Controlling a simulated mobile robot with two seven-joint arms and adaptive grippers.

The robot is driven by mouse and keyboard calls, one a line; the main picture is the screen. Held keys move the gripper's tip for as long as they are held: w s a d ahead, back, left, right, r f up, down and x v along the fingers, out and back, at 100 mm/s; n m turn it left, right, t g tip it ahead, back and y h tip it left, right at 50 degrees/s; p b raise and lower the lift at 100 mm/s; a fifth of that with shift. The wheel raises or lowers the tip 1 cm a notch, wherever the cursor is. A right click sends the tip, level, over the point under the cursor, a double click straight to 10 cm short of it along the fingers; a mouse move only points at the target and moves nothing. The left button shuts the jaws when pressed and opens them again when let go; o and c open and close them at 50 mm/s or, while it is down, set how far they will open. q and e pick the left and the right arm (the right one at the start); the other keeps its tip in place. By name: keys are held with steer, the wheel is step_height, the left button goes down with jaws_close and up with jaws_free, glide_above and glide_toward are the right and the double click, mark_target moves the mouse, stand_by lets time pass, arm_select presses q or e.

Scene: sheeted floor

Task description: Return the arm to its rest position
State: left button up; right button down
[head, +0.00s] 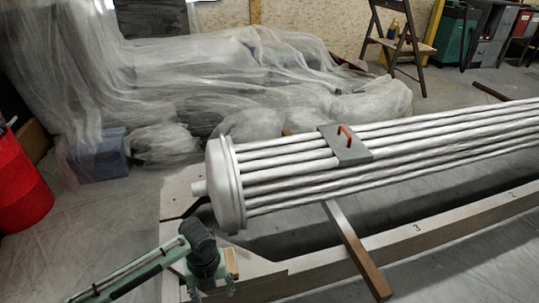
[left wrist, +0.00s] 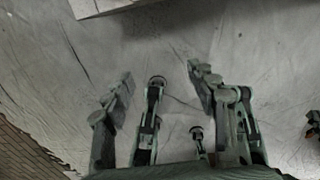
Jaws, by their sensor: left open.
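My left arm (head: 130,273) comes in from the bottom left of the head view and bends down at a dark wrist joint. My left gripper (head: 209,288) hangs below that joint, partly cut off by the bottom edge, beside the near end of the pale beam frame (head: 405,240). In the left wrist view the gripper (left wrist: 162,90) has its fingers spread apart. Nothing is between them, only grey sheeted floor beyond. My right gripper is not in view.
A silvery tube bundle (head: 300,172) with a round end cap lies across the frame on wooden crossbars, bearing a grey plate with a red handle (head: 345,133). Plastic-draped things (head: 240,80) stand behind. A red bin (head: 20,185) is at left. Floor at lower left is clear.

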arm_select(q)
steer(key=s+a+f+n+t+y, duration=0.1)
steer(key=s+a+n+y, duration=0.15)
steer(key=a+n, duration=0.7)
steer(key=s+a+f+n+t+y, duration=0.1)
steer(key=s+a+n, duration=0.2)
steer(key=a+n, duration=0.7)
steer(key=s+a+f+n+t+y, duration=0.1)
steer(key=s+a+f+n+t, duration=0.15)
steer(key=a+n, duration=0.8)
steer(key=s+d+f+h, duration=0.1)
steer(key=d+f, duration=0.1)
steer(key=d, duration=0.5)
steer(key=s+d+f+n+g+h, duration=0.1)
steer(key=s+d+f+h, duration=0.1)
steer(key=d, duration=0.6)
steer(key=shift+d+f, duration=0.15)
steer(key=shift+d, duration=0.15)
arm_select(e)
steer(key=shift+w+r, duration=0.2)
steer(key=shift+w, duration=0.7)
arm_select(q)
steer(key=shift+g, duration=0.25)
